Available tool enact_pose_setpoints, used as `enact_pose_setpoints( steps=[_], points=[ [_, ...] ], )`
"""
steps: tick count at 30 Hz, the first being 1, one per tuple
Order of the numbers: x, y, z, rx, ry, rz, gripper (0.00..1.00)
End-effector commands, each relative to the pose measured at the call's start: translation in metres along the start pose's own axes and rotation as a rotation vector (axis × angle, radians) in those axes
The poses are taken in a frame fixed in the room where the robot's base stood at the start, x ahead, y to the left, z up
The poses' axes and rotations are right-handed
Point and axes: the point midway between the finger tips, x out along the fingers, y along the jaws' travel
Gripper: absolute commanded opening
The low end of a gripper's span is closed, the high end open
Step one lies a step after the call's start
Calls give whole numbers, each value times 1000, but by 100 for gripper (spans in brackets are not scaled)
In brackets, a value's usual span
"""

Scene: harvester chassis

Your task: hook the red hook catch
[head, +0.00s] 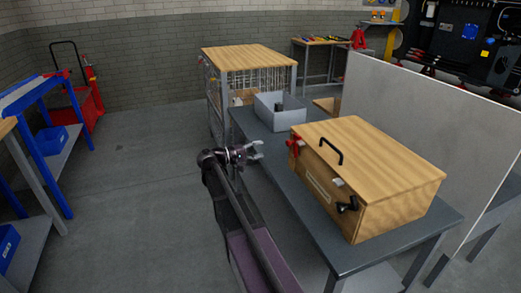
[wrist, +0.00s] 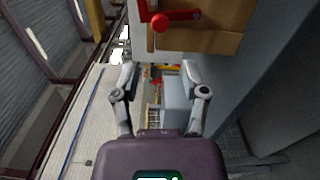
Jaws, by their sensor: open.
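The red hook catch (head: 295,146) is on the front of the wooden chest (head: 370,178), near its left end, in the head view. In the wrist view the red catch (wrist: 162,18) shows at the top, with a round red knob and a lever on the wood. My gripper (head: 258,150) is open and empty, left of the chest and apart from the catch in the head view. In the wrist view my gripper (wrist: 161,78) has its two fingers spread below the catch, with nothing between them.
The chest stands on a grey bench (head: 300,195) and has a black handle and a black latch (head: 347,204). A grey open bin (head: 281,111) stands behind it on the bench. A light partition (head: 430,130) stands to the right.

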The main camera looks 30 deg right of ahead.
Motion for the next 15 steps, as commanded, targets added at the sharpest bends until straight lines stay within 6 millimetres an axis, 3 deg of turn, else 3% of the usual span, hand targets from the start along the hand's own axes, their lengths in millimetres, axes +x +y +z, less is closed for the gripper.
enact_pose_setpoints(
  steps=[1,4,10,15],
  points=[
    [1,1,-2,8,4,1,29],
    [4,3,-11,46,25,6,0],
    [14,9,-39,176,97,15,0],
    [18,12,-50,238,135,17,0]
  ],
)
